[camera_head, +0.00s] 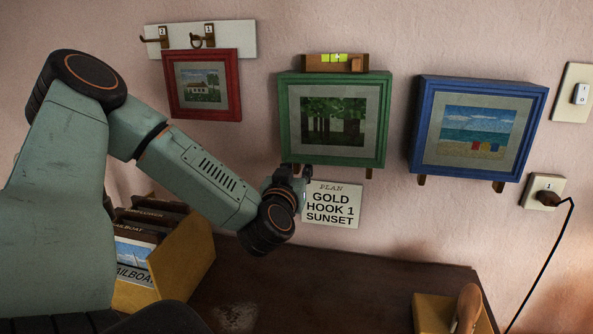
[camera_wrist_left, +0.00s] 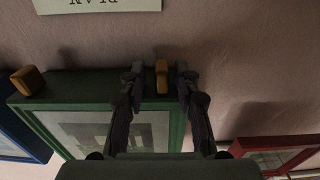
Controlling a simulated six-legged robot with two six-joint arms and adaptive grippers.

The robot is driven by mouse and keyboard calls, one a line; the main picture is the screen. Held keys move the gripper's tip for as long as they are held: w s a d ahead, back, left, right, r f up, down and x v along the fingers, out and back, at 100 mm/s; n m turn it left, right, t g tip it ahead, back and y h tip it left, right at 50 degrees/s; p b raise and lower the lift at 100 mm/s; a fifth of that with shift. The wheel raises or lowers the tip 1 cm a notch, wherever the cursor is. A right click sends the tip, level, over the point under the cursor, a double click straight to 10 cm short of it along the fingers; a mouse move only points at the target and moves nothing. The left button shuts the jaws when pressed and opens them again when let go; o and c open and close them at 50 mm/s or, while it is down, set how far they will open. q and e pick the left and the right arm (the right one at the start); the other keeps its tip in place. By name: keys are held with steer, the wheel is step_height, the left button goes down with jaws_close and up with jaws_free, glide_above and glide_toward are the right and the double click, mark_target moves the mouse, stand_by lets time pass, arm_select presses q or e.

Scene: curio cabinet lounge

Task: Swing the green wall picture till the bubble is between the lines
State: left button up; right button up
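The green wall picture (camera_head: 282,125) hangs in the middle of the wall, showing dark trees. A wooden spirit level (camera_head: 357,64) with a yellow-green vial (camera_head: 325,58) sits on its top edge; the bubble is too small to place surely against the lines. My left gripper (camera_head: 292,172) is at the picture's lower left corner. In the left wrist view, its two fingers (camera_wrist_left: 160,86) stand apart, on either side of a wooden peg (camera_wrist_left: 161,70) at the lower edge of the green frame (camera_wrist_left: 85,84). A gap shows on each side of the peg. My right gripper is not in view.
A red picture (camera_head: 235,85) hangs left under a hook board (camera_head: 240,35); a blue picture (camera_head: 542,120) hangs right. A plan card (camera_head: 332,205) is below the green frame. A yellow box (camera_head: 190,255) of cards stands on the dark table (camera_head: 330,290).

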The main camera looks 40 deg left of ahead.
arm_select(q)
steer(key=shift+s+a, duration=0.1)
steer(key=shift+s, duration=0.05)
jaws_close()
stand_by(0.4)
steer(key=shift+r+p, duration=0.15)
steer(key=shift+p, duration=0.2)
steer(key=shift+a+p, duration=0.2)
steer(key=shift+p, duration=0.65)
steer(key=shift+o, duration=0.9)
jaws_free()
